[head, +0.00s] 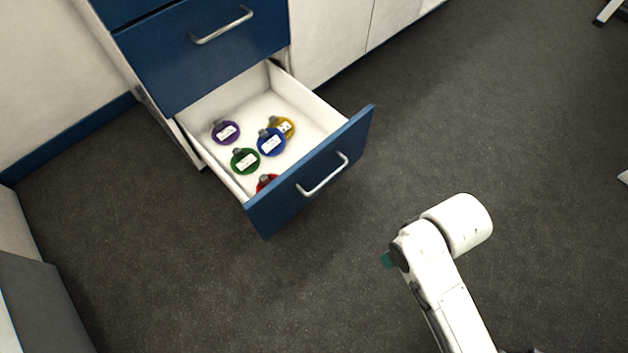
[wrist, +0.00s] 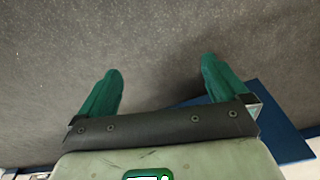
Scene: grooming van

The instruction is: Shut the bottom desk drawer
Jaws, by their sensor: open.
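The bottom desk drawer (head: 312,182) is pulled well out in the head view, with a blue front, a silver bar handle (head: 323,176) and a white inside. My gripper shows in the wrist view with two green fingers (wrist: 157,90) spread apart and nothing between them. In the head view only a bit of green (head: 387,261) shows past my white arm, to the right of and nearer than the drawer front, apart from it. A blue panel (wrist: 277,115), likely the drawer front, shows behind the right finger in the wrist view.
Several round tags, among them purple (head: 225,132), green (head: 245,161) and blue (head: 271,142), lie in the drawer. The drawer above (head: 205,55) is shut. White cabinets (head: 330,35) stand to the right of the desk. The dark floor (head: 480,130) right of the drawer is clear.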

